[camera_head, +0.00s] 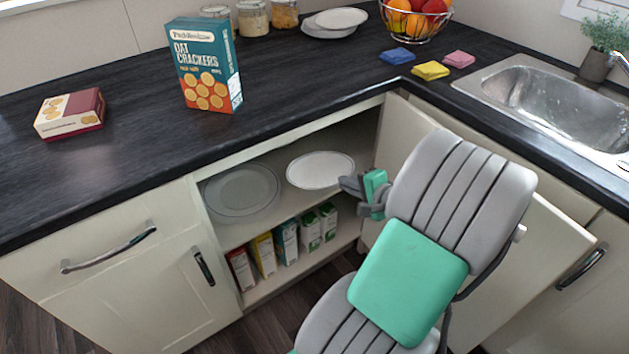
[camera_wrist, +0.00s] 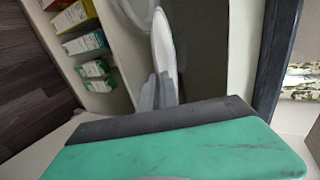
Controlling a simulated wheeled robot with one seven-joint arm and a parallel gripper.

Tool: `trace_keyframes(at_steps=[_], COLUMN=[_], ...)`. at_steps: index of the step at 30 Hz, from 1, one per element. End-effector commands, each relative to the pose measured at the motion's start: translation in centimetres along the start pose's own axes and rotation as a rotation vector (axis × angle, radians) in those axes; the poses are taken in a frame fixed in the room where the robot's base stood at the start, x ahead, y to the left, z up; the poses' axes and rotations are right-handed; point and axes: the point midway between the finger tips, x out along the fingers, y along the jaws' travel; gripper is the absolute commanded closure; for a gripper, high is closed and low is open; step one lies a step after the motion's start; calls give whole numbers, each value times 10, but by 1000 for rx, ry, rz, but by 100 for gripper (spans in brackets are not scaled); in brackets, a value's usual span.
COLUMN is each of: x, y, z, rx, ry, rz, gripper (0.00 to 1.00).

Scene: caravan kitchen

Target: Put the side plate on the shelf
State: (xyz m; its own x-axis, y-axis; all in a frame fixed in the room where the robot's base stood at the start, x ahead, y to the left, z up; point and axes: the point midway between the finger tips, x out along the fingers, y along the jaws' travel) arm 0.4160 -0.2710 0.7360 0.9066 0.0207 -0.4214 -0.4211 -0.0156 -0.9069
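The white side plate (camera_head: 320,169) is inside the open lower cabinet, roughly level, above the cabinet's shelf (camera_head: 229,239). My gripper (camera_head: 350,185) is at the plate's right rim and appears shut on it. In the wrist view the plate (camera_wrist: 160,45) shows nearly edge-on, running down to the fingers of my gripper (camera_wrist: 160,103). A larger grey plate (camera_head: 241,189) lies on the shelf to the left. I cannot tell whether the white plate touches the shelf or overlaps the grey one's rim.
Several cartons (camera_head: 286,242) stand on the level below. The open door (camera_head: 530,250) is behind my arm, on the right. The worktop (camera_head: 130,150) carries a cracker box (camera_head: 205,65), a small carton (camera_head: 70,113), stacked plates (camera_head: 338,18), a fruit bowl (camera_head: 415,22) and cloths (camera_head: 430,70).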

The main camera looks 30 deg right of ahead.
Motion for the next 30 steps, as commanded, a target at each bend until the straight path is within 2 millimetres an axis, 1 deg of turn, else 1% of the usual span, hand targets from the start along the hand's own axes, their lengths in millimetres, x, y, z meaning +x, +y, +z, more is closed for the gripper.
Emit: trace_keyframes(at_steps=[1,7,10,13,16,19,21,23,30], x=[7,22,27,29,29,24,28,38,101], y=[13,40,50,56,63,64,63,64,70], z=[1,4,4,3,-1,-6,-11,-16,-56], rx=[-2,-5,-6,-3,7,6,2,-1,-2], ry=[-1,-7,-8,-10,-16,-9,-6,-8,-9], rz=[-2,-2,-2,-16,-102,-198,-229,-232,-231], gripper=[100,100,100,100,100,100,100,100,100])
